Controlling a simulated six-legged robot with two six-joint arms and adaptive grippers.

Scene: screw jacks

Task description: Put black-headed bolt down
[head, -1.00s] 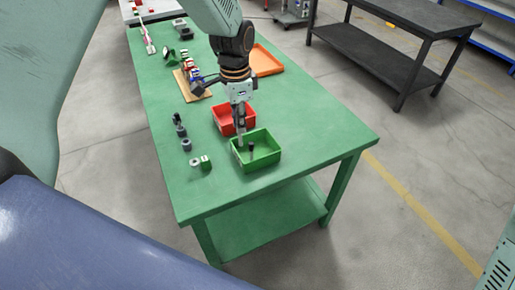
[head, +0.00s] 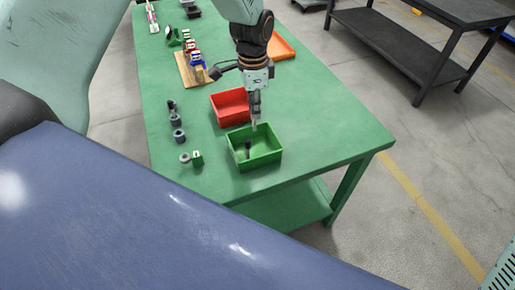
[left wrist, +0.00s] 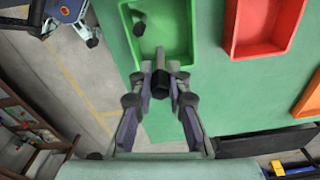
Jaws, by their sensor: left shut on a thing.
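My left gripper (head: 255,118) hangs over the back part of the green bin (head: 268,152). In the left wrist view, the gripper (left wrist: 161,88) is shut on a dark bolt (left wrist: 160,77), with its black head between the fingers and a greyer shank pointing away. The held bolt is hard to make out in the head view. Another dark bolt (head: 248,149) is inside the green bin, towards its left side. It also shows in the left wrist view (left wrist: 138,27), apart from the held one. My right gripper is not in view.
A red bin (head: 229,106) stands just behind the green bin. An orange tray (head: 281,46) lies farther back. Several small dark and grey parts (head: 178,135) stand in a row to the left. The green table (head: 325,140) is clear to the right.

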